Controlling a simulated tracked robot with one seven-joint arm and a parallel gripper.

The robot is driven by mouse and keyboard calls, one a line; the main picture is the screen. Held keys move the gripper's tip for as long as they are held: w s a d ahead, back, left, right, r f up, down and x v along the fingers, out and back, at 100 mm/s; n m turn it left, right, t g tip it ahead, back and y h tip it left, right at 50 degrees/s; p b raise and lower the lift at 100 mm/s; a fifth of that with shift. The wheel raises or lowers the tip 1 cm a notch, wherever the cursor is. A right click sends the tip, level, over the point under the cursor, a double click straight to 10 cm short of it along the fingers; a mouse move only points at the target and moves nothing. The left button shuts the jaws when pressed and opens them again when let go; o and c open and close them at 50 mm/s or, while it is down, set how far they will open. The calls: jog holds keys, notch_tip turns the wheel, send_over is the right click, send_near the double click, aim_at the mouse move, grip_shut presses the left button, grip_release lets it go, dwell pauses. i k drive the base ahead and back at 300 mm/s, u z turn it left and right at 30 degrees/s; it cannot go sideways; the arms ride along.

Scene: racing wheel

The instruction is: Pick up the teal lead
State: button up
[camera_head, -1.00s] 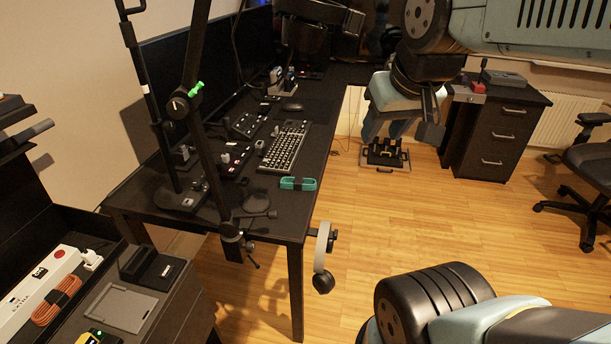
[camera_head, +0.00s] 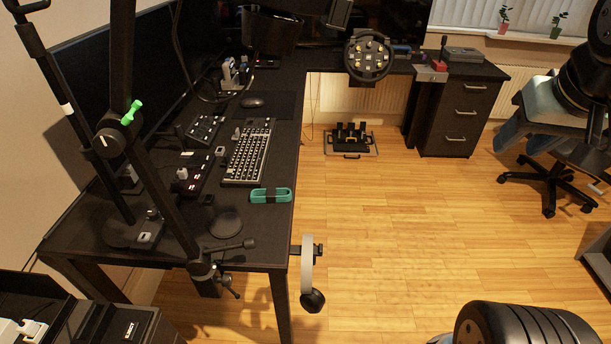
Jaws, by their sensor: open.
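The teal lead (camera_head: 270,195) is a small coiled bundle with a dark band around it. It lies flat on the black desk (camera_head: 262,222), close to the desk's right edge and just below the keyboard. My gripper (camera_head: 532,142) is at the far right of the view, over the floor side of the room and well away from the lead. It is open, and nothing shows between its fingers. Part of it and of my arm is cut off by the right edge of the picture.
A keyboard (camera_head: 249,151), control boxes (camera_head: 188,172) and a black boom arm (camera_head: 150,160) stand left of the lead. A headset (camera_head: 308,265) hangs at the desk edge. A steering wheel (camera_head: 369,56), pedals (camera_head: 351,138) and an office chair (camera_head: 550,178) are farther back. The middle floor is clear.

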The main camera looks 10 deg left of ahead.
aim_at(270, 193)
jog(key=z, duration=0.35)
jog(key=k, duration=1.4)
jog(key=u, duration=0.7)
jog(key=i, duration=1.4)
